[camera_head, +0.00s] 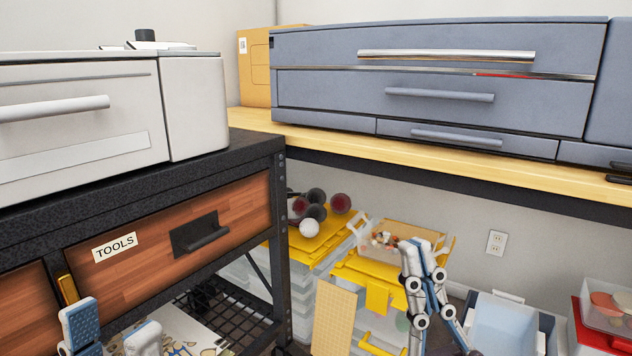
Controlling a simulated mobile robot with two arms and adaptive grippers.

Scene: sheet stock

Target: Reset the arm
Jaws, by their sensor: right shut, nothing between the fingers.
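My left gripper (110,335) shows at the bottom left, in front of the wooden drawer front. Its two blue-and-white fingers stand apart with nothing seen between them. The rest of that arm is below the picture. My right gripper (421,262) points up right of centre, in front of the yellow-lidded bins. Its fingers are shut and hold nothing.
A black-framed bench with a TOOLS drawer (160,235) carries a white drawer unit (80,125). A blue-grey drawer cabinet (430,75) stands on the wooden counter (350,140). Yellow-lidded bins (310,240), a pale blue bin (497,322) and a red container (590,338) stand below.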

